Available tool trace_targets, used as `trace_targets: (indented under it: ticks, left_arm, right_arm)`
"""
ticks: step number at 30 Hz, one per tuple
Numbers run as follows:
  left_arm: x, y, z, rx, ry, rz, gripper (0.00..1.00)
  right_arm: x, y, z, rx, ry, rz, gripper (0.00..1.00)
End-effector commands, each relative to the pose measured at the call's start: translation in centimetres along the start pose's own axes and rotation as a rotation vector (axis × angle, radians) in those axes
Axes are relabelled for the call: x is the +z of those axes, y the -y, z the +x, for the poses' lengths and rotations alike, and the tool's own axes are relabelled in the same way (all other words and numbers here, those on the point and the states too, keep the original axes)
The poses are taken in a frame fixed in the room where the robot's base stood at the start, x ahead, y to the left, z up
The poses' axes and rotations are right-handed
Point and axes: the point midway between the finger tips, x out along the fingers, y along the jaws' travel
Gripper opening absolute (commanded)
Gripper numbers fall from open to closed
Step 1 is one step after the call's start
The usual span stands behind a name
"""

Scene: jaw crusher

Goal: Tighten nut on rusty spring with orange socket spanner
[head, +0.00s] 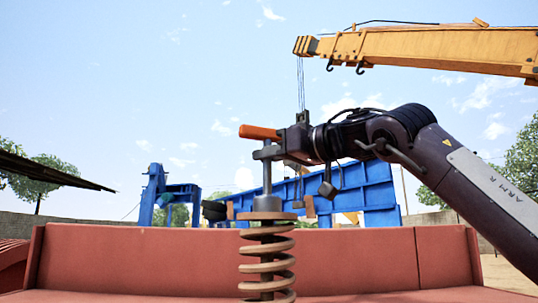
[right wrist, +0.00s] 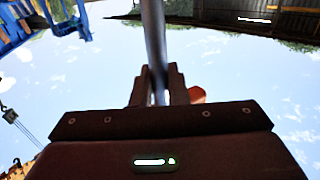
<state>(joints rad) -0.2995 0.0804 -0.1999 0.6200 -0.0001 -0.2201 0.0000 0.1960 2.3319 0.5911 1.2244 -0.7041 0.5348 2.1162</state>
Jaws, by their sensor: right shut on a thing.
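A grey vertical rod rises from the plate. The orange socket spanner (head: 259,132) is above it, its orange end pointing left and its grey part meeting the top of the rod. My right gripper (head: 287,138) comes from the right and is shut on the spanner. In the right wrist view, a grey bar (right wrist: 154,40) runs between the fingers (right wrist: 156,85), with a bit of orange beside them. I cannot make out the nut. My left gripper is out of view.
A red-brown metal wall (head: 150,262) runs behind the spring. Blue machinery (head: 340,195) stands beyond it. A yellow crane boom (head: 430,48) with hooks hangs over the right side, above my arm. Open air lies left of the spanner.

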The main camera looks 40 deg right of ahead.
Motion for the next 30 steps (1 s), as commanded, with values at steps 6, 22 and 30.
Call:
trace_targets:
  ticks: [6,22,30]
  left_arm:
    - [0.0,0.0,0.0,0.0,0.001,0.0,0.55]
    - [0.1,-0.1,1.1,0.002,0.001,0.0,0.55]
    - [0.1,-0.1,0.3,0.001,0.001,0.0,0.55]
  right_arm:
    - [-0.1,0.0,-0.1,0.0,-0.004,-0.001,0.0]
    - [0.1,0.4,0.1,0.316,0.002,-0.012,0.0]
    - [-0.1,0.0,0.0,0.509,0.0,0.001,0.0]
